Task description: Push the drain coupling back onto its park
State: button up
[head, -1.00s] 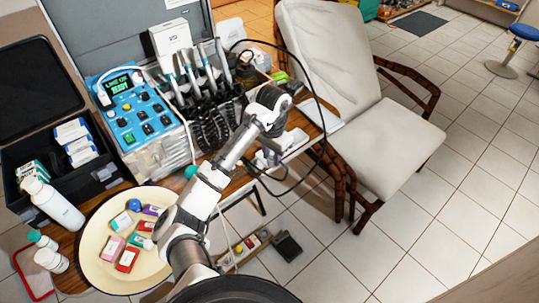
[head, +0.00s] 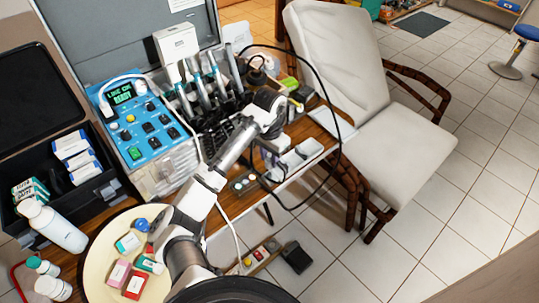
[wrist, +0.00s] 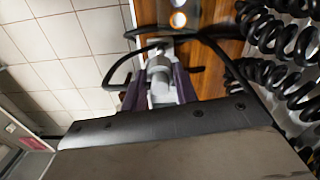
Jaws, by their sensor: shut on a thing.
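My gripper (wrist: 158,92) is shut on a grey-white cylindrical piece (wrist: 160,76), seemingly the drain coupling, in the wrist view. Dark purple fingers stand on either side of it. A black hose (wrist: 117,82) loops around beside this piece. A paler grey block lies just beyond it; I cannot tell whether it is the park or whether the two touch. In the head view my gripper (head: 272,158) is at the front edge of the wooden table, and my arm hides much of it. The coupling is not clear there.
A blue control unit (head: 143,121) with a lit green display stands on the table, beside handpieces and coiled black cords (wrist: 285,40). A cream round tray (head: 100,262) holds small boxes. A white chair (head: 350,100) stands right, near the hose loop (head: 338,120). Tiled floor is open.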

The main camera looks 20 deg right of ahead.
aim_at(269, 174)
jog(key=shift+f+b, duration=0.3)
jog(key=shift+f, duration=0.4)
jog(key=shift+f, duration=0.1)
jog(key=shift+f, duration=0.25)
jog(key=shift+f, duration=0.2)
jog(key=shift+f+b, duration=0.45)
jog(key=shift+f, duration=0.65)
jog(key=shift+f, duration=0.8)
dwell(0.9)
jog(key=o, duration=1.1)
